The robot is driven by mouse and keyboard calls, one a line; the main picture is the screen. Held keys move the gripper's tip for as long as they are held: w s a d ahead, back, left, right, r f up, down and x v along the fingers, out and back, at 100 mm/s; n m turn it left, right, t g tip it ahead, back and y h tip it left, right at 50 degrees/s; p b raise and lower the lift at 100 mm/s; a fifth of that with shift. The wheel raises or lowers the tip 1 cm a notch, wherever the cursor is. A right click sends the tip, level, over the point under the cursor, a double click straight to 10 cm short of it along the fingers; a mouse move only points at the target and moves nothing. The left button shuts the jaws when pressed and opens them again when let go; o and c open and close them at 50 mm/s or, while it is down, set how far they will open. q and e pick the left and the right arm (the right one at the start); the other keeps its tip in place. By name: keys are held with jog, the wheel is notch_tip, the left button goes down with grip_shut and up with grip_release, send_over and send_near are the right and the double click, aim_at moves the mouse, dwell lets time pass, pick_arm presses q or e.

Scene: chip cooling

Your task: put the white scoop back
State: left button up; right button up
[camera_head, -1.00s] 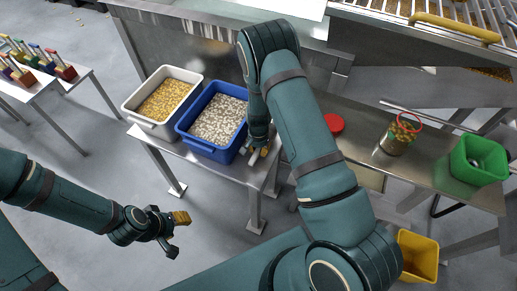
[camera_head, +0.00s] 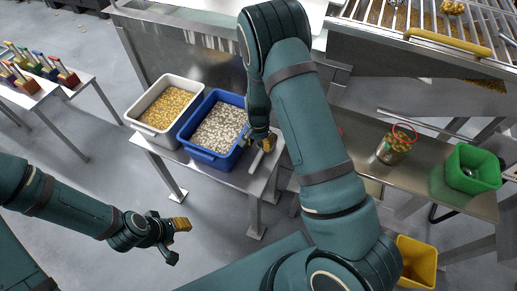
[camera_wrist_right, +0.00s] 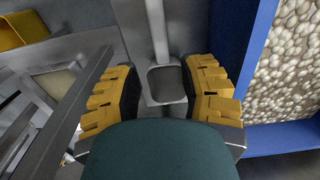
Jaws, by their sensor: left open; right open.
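A pale scoop (camera_head: 256,162) lies on the metal side table, just right of the blue bin. In the right wrist view the scoop (camera_wrist_right: 166,84) looks grey, with its handle running up the picture between my fingers. My right gripper (camera_head: 262,140) is open above the scoop at the blue bin's right edge; in the wrist view its yellow fingertips (camera_wrist_right: 162,92) stand apart on either side of the scoop. Part of the scoop is hidden by the gripper. My left gripper (camera_head: 176,241) is open and empty above the floor at the lower left.
The blue bin (camera_head: 198,154) holds pale pieces, and the white bin (camera_head: 137,122) left of it holds yellow ones. At right stand a jar (camera_head: 392,152), a green bin (camera_head: 487,180) and a yellow bin (camera_head: 430,246). My right arm hides part of the middle.

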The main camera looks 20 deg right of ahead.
jog(key=s+a+n+t+y, duration=0.1)
jog(key=s+a+n+y, duration=0.3)
jog(key=s+a+n, duration=0.4)
jog(key=s+a, duration=0.6)
jog(key=s, duration=0.4)
jog(key=shift+a, duration=0.25)
jog(key=shift+d, duration=0.1)
